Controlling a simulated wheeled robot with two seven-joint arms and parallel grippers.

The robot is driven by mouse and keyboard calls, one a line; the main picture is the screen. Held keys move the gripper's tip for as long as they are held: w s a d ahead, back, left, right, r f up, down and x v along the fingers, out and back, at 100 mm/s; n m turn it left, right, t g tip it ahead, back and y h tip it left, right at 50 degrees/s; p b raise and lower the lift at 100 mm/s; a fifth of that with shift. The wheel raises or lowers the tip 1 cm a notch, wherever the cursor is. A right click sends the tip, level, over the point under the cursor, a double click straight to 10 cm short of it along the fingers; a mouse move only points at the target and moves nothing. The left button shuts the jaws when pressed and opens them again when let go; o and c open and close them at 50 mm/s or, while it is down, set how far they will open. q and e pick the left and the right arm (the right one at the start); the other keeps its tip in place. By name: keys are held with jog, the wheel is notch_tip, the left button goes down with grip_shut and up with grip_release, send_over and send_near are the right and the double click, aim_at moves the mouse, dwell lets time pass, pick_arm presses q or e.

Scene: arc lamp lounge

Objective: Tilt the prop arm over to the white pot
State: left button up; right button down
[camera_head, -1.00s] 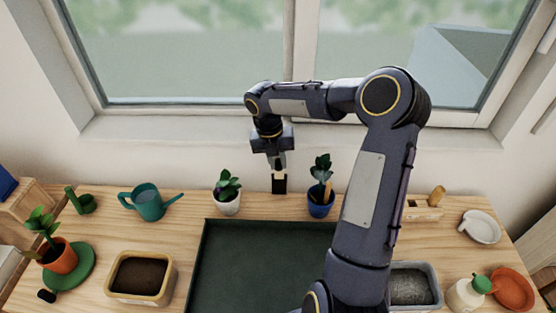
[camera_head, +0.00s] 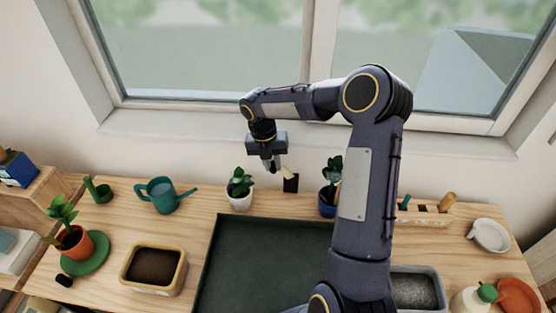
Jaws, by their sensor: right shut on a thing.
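The white pot (camera_head: 240,203) with a leafy plant stands behind the tray's left part. The prop arm (camera_head: 285,171) is a small pale bar at the black block (camera_head: 291,184), between the white pot and the blue pot (camera_head: 327,209). It leans left, up toward the white pot's side. My right gripper (camera_head: 273,168) is shut on its upper end, above and left of the black block and right of the white pot's plant. The jaws hide part of the bar. I cannot tell whether the bar touches the plant. My left gripper is not in view.
A dark green tray (camera_head: 236,228) fills the middle of the wooden table. A teal watering can (camera_head: 163,198) and a soil box (camera_head: 180,282) are to its left. My right arm hides part of the table at right. The wall and window sill are close behind the gripper.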

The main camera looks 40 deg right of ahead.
jog(key=shift+w+a+f, duration=0.25)
jog(key=shift+a+f, duration=0.1)
jog(key=shift+a, duration=0.05)
jog(key=c, duration=1.3)
grip_release()
notch_tip(320, 180, up, 8)
jog(key=b, duration=0.1)
jog(key=shift+w+a, duration=0.4)
jog(key=shift+a, duration=0.05)
jog(key=shift+f, duration=0.15)
